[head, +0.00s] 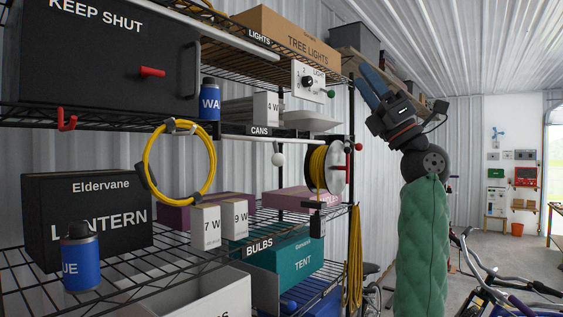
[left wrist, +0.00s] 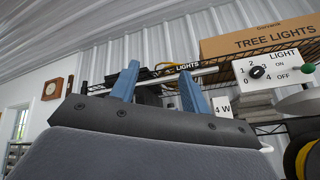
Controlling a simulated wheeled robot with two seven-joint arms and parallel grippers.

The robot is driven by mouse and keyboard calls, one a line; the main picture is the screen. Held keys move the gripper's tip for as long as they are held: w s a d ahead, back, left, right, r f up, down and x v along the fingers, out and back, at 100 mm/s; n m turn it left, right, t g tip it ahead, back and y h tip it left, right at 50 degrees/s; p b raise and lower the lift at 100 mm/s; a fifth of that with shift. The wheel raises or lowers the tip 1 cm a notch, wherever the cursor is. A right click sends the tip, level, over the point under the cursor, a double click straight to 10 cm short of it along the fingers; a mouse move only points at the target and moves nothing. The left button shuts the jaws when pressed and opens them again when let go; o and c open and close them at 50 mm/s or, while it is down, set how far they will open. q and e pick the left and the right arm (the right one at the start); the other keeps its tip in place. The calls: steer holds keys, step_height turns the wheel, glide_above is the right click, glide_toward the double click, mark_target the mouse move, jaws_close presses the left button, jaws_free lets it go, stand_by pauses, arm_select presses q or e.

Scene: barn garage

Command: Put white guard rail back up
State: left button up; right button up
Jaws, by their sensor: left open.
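A thin white rail (head: 285,139) runs along the front of the CANS shelf, just below its label, with a white ball knob (head: 278,159) hanging under it. A second pale bar (head: 205,24) slants along the upper LIGHTS shelf edge; I cannot tell for certain which is the guard rail. My left gripper (head: 364,84) is raised right of the rack, apart from both bars, its blue fingers pointing up and left. In the left wrist view its two fingers (left wrist: 157,88) stand apart with nothing gripped. The upper bar also shows there (left wrist: 190,73). My right gripper is out of view.
A LIGHT switch box (head: 309,82) with a green knob and a cable reel (head: 327,167) with a red handle stick out near my gripper. A yellow cable coil (head: 180,162) hangs further left. Bicycles (head: 500,285) stand at lower right.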

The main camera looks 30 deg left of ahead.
arm_select(q)
steer(key=s+a+f+n+h, duration=0.3)
steer(key=s+a+f+h, duration=0.1)
steer(key=a+f+h, duration=0.25)
steer(key=h, duration=0.5)
glide_toward(284, 160)
steer(key=a, duration=0.4)
steer(key=a+p, duration=0.1)
steer(key=a, duration=0.2)
steer(key=s+a+p, duration=0.1)
steer(key=a+p, duration=0.1)
steer(key=a, duration=0.1)
steer(key=shift+s+a, duration=0.1)
steer(key=shift+s, duration=0.1)
steer(key=shift+a+f+p, duration=0.1)
steer(key=shift+a+p, duration=0.25)
steer(key=shift+a, duration=0.25)
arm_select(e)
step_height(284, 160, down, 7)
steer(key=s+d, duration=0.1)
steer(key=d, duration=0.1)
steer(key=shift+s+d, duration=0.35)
arm_select(q)
steer(key=shift+s, duration=0.1)
jaws_close()
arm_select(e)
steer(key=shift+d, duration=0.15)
